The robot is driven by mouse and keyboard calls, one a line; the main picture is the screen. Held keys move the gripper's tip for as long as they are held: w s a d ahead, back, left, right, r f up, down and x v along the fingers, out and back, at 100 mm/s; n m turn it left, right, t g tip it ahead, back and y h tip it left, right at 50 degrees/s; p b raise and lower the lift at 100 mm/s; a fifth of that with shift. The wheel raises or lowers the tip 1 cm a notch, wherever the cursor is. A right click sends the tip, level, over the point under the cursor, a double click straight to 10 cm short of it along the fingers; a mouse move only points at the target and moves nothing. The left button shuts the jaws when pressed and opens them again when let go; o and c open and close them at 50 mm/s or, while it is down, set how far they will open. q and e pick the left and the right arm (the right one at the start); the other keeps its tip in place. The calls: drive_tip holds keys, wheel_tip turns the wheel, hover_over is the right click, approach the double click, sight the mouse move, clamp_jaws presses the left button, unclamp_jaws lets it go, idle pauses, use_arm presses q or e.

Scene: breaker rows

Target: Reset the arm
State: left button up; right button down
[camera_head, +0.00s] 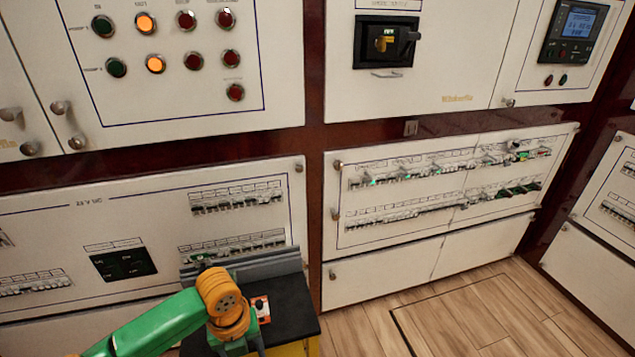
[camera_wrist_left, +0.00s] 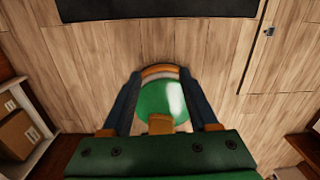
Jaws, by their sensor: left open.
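My left arm (camera_head: 165,325) comes in from the lower left of the head view, green with an orange joint, bent in front of the lower left cabinet. In the left wrist view my left gripper (camera_wrist_left: 160,78) has its two dark fingers spread apart. No panel or breaker is between them. A rounded green and orange part shows behind the gap, and wooden floor lies beyond. My right arm and gripper are in neither view.
Breaker rows (camera_head: 440,185) fill the lower middle panel, with more on the lower left panel (camera_head: 60,235). Above are indicator lamps (camera_head: 155,64) and a rotary switch (camera_head: 387,41). Open wooden floor (camera_head: 480,310) lies at lower right. Cardboard boxes (camera_wrist_left: 17,135) sit on a shelf.

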use_arm(q)
drive_tip(key=s+d+f+n+t+h, duration=0.25)
drive_tip(key=s+d+n, duration=0.45)
drive_tip(key=n, duration=0.5)
drive_tip(key=s+a+f+n+y, duration=0.1)
drive_tip(key=s+a+n, duration=0.3)
drive_tip(key=n, duration=0.5)
drive_tip(key=s+a+f+n+y, duration=0.1)
drive_tip(key=s+a+n+y, duration=0.15)
drive_tip(key=a+n, duration=0.5)
wheel_tip(320, 180, down, 16)
drive_tip(key=s+d+n+h, duration=0.1)
drive_tip(key=s+d, duration=0.1)
drive_tip(key=s+a+f+g, duration=0.2)
drive_tip(key=s+f, duration=0.8)
drive_tip(key=s, duration=0.2)
wheel_tip(320, 180, up, 17)
drive_tip(key=p, duration=1.7)
drive_tip(key=shift+s+a+f, duration=0.15)
drive_tip(key=shift+s+a, duration=0.05)
drive_tip(key=shift+s, duration=0.1)
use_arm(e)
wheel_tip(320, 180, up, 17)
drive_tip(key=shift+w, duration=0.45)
